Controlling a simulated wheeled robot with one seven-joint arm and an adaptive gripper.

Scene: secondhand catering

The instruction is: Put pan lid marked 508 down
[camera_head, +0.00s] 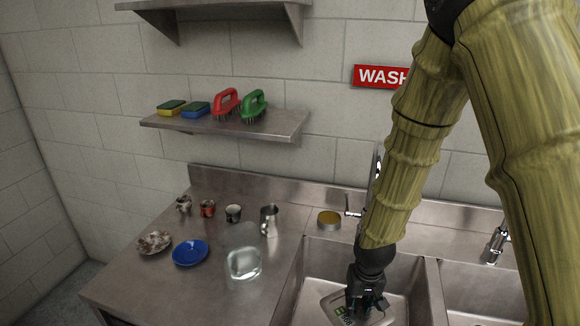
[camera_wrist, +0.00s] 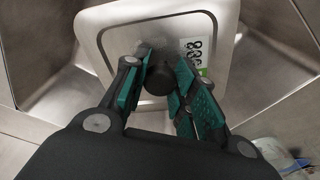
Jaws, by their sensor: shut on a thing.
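The pan lid (camera_wrist: 113,18) is a pale metal rounded square with a black knob (camera_wrist: 158,78) in its middle. A white label (camera_wrist: 193,50) with dark digits and a green strip is on its top; I cannot read the digits surely. In the head view the lid (camera_head: 316,306) is down within the left sink basin, partly hidden by my gripper (camera_head: 366,300). In the wrist view my gripper (camera_wrist: 160,80) is shut on the knob, one teal-padded finger at each side. I cannot tell whether the lid touches the basin floor.
The left sink basin (camera_head: 408,275) has steep walls around the lid. On the counter to the left are a clear container (camera_head: 243,263), a blue plate (camera_head: 190,253), a soiled plate (camera_head: 154,242) and several cups (camera_head: 269,219). A yellowish tin (camera_head: 329,219) and a tap (camera_head: 355,206) stand behind.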

